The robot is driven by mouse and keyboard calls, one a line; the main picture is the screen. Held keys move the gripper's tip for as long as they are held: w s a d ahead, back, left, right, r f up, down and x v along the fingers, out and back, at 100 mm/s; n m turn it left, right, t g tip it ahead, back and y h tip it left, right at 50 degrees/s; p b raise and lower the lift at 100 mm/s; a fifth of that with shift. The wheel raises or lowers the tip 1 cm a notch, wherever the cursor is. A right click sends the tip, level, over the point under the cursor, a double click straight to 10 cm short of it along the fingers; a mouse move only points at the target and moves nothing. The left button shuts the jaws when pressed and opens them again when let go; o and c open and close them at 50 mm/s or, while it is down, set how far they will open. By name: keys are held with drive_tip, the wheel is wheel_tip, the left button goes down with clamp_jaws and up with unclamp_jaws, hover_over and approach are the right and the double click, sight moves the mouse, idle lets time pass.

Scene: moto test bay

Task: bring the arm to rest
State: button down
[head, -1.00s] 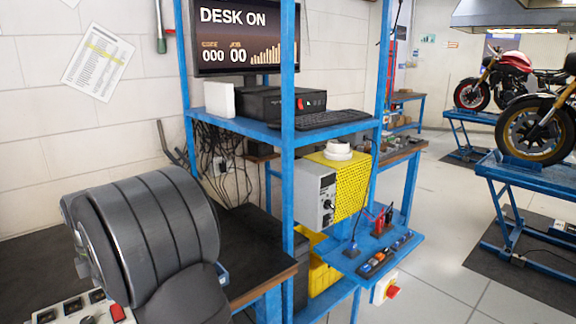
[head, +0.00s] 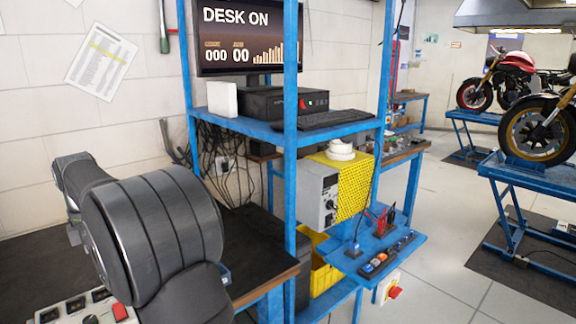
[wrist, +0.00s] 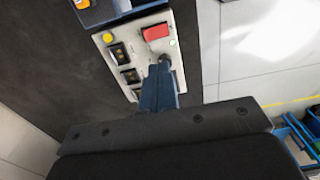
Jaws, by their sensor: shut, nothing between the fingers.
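My gripper (wrist: 162,80) shows in the wrist view as a narrow, shut pair of blue-grey fingers with nothing between them. The panel has a red rocker switch (wrist: 155,32), a yellow button (wrist: 108,38) and black switches. In the head view the same panel (head: 78,312) shows at the lower left, partly hidden by my arm. The gripper's fingers are hidden there behind my arm's links.
A dark bench (head: 258,250) lies behind my arm. A blue rack (head: 290,180) to its right carries a monitor (head: 247,35), a keyboard (head: 322,119) and a yellow-and-grey unit (head: 340,190). A low blue shelf (head: 352,266) juts out at the right. Motorcycles stand on lifts farther right.

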drive_tip(key=shift+w+a+r, duration=0.15)
drive_tip(key=shift+r, duration=0.65)
drive_tip(key=shift+w+a+r, duration=0.1)
drive_tip(key=shift+r, duration=0.65)
drive_tip(key=c, duration=0.9)
unclamp_jaws()
drive_tip(key=o, duration=0.4)
drive_tip(key=shift+w+f, duration=0.1)
drive_tip(key=shift+f, duration=0.15)
drive_tip(key=o, duration=0.5)
drive_tip(key=f+m+y, duration=0.1)
drive_tip(key=w+f+m+t+y, duration=0.1)
drive_tip(key=f+m, duration=0.1)
drive_tip(key=f+m+t+y, duration=0.1)
drive_tip(key=f+m, duration=0.1)
drive_tip(key=shift+w+d, duration=0.3)
drive_tip(key=s+d+f+m+t+y, duration=0.1)
drive_tip(key=d+f+m+t+y, duration=0.2)
drive_tip(key=d+m, duration=0.35)
drive_tip(key=s+d+f+m+t+y, duration=0.1)
drive_tip(key=d+m+t+y, duration=0.2)
drive_tip(key=d+m+t, duration=0.3)
drive_tip(key=w+a+f+m, duration=0.1)
drive_tip(key=w+a+f, duration=0.3)
drive_tip(key=w+a, duration=0.3)
drive_tip(key=shift+g, duration=0.4)
